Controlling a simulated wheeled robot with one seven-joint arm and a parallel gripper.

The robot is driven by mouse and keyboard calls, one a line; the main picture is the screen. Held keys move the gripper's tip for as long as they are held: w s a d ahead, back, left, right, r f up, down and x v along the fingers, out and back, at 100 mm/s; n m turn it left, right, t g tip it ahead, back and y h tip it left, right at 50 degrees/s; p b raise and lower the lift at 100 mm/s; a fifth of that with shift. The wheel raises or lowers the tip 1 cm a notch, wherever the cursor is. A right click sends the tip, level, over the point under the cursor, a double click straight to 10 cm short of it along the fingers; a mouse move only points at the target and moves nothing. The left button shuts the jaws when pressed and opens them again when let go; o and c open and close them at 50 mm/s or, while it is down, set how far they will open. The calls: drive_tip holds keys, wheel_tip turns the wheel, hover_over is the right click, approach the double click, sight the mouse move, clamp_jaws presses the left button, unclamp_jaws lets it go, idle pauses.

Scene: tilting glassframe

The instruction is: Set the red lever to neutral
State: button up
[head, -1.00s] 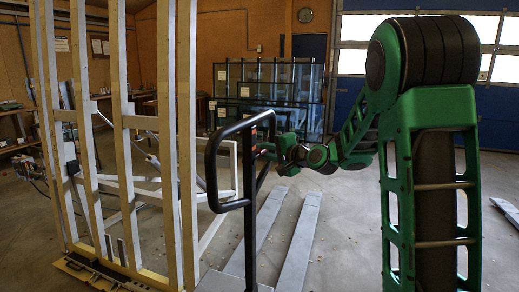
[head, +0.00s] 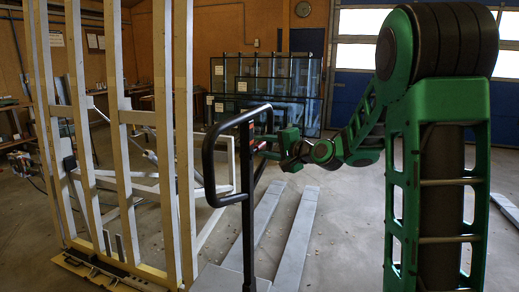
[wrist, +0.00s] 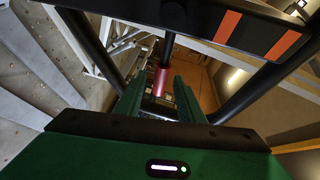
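The red lever (wrist: 162,80) shows in the wrist view as a short red cylinder on a dark rod under the black handle head. It appears between the two green fingers of my gripper (wrist: 160,88), near their tips. The fingers are apart, with a gap on both sides of the lever, and I see no contact. In the head view my gripper (head: 264,147) is at the right side of the black looped pallet-truck handle (head: 209,170), just below its top. The lever cannot be made out there.
The handle's dark bars pass close on both sides of my fingers in the wrist view. Pale pallet forks (head: 296,240) lie on the floor. A tall wooden-faced frame (head: 165,150) stands left of the handle. Glass panes (head: 265,90) stand behind.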

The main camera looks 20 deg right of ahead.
drive_tip(key=v, duration=0.8)
drive_tip(key=shift+s, duration=0.1)
drive_tip(key=s+d+f+n+g+h, duration=0.25)
drive_tip(key=s+f+g, duration=0.35)
drive_tip(key=s, duration=0.6)
drive_tip(key=s+d+f+n+g+h, duration=0.15)
drive_tip(key=s+f+n+g, duration=0.3)
drive_tip(key=s+f, duration=0.65)
drive_tip(key=s+r+g+h, duration=0.1)
drive_tip(key=s+g, duration=0.3)
drive_tip(key=s, duration=1.2)
drive_tip(key=shift+s+d+r+g, duration=0.2)
drive_tip(key=shift+s+d+g, duration=0.05)
drive_tip(key=shift+d+g, duration=0.15)
